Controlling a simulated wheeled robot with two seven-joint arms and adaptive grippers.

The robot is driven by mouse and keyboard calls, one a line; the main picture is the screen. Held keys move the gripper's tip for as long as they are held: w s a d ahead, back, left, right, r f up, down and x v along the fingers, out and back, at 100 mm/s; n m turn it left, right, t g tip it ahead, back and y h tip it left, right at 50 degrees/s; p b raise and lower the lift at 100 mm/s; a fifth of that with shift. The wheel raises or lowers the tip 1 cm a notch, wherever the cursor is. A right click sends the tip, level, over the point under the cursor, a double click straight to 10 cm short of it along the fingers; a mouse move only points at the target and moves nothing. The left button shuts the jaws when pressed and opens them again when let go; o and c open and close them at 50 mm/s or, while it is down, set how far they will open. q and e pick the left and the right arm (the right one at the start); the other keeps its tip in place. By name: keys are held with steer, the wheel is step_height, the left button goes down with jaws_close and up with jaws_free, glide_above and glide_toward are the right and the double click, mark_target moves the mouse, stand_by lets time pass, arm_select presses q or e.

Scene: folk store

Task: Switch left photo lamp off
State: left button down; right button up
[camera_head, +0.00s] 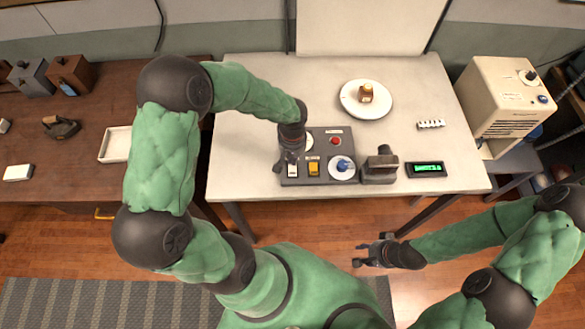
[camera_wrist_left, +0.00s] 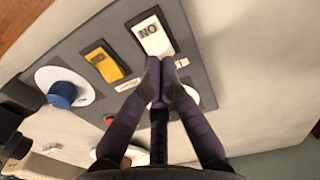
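A dark grey control panel (camera_head: 325,143) lies on the white table. It carries a white rocker switch (camera_head: 292,170) at the front left and a yellow rocker switch (camera_head: 313,168) beside it. In the left wrist view the white switch (camera_wrist_left: 151,35) and yellow switch (camera_wrist_left: 101,62) both show "ON"; their small labels are not readable. My left gripper (camera_head: 286,163) is over the panel's left edge. Its fingertips (camera_wrist_left: 162,66) are together, empty, at the label-side edge of the white switch; contact is unclear. My right gripper (camera_head: 362,254) is open and empty before the table. No lamp is identifiable.
The panel also has a blue knob (camera_head: 343,164) and a red button (camera_head: 335,141). A dark grey device (camera_head: 379,168) and a green display (camera_head: 427,169) stand to its right. A plate (camera_head: 351,107) with a small brown item is behind. The table's front right is clear.

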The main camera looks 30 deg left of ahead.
arm_select(q)
steer(key=shift+f+b, duration=1.05)
steer(key=shift+f, duration=0.1)
stand_by(1.2)
steer(key=shift+r, duration=0.1)
steer(key=shift+r+p, duration=2.25)
steer(key=shift+r, duration=1.2)
